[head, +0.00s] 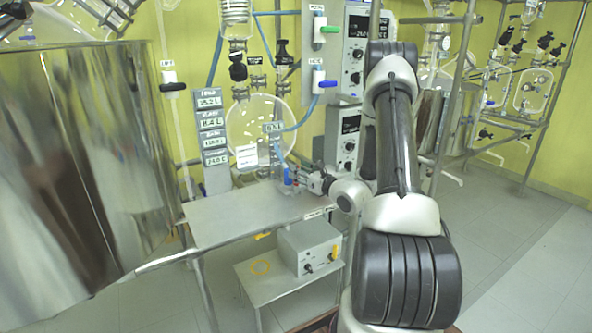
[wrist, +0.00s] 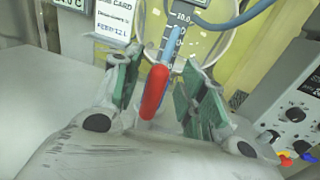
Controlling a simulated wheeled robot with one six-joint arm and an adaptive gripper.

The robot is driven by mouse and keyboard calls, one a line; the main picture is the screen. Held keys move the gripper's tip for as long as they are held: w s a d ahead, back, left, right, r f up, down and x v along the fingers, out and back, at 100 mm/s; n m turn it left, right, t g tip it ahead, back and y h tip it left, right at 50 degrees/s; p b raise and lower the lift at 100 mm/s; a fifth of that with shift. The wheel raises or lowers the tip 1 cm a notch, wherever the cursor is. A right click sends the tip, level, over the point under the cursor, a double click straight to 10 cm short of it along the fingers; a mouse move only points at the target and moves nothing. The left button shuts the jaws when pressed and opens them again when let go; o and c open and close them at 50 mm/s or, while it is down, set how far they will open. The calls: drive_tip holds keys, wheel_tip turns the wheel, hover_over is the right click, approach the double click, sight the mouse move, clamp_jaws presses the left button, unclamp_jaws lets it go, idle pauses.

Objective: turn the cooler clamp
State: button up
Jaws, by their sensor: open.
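A red handle (wrist: 154,91), which looks like the cooler clamp, stands tilted between my fingers in the wrist view. A blue hose or tube (wrist: 171,46) runs just behind it. In the head view the clamp shows as a small red and blue upright piece (head: 287,176) at the back of the metal table. My gripper (wrist: 162,88) is open, with one green-padded finger on each side of the red handle. Gaps show on both sides, and I cannot tell whether either pad touches. In the head view my gripper (head: 304,178) reaches it from the right, small and partly hidden.
The metal table (head: 225,218) is mostly bare at the left. A large shiny vessel (head: 75,150) stands at the left. A clear graduated vessel (wrist: 186,22) is behind the handle. A control box (wrist: 292,112) stands close at the right. A grey box (head: 308,246) sits on a lower shelf.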

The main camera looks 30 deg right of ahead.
drive_tip(key=shift+w+a, duration=0.2)
drive_tip(key=shift+w, duration=0.9)
clamp_jaws()
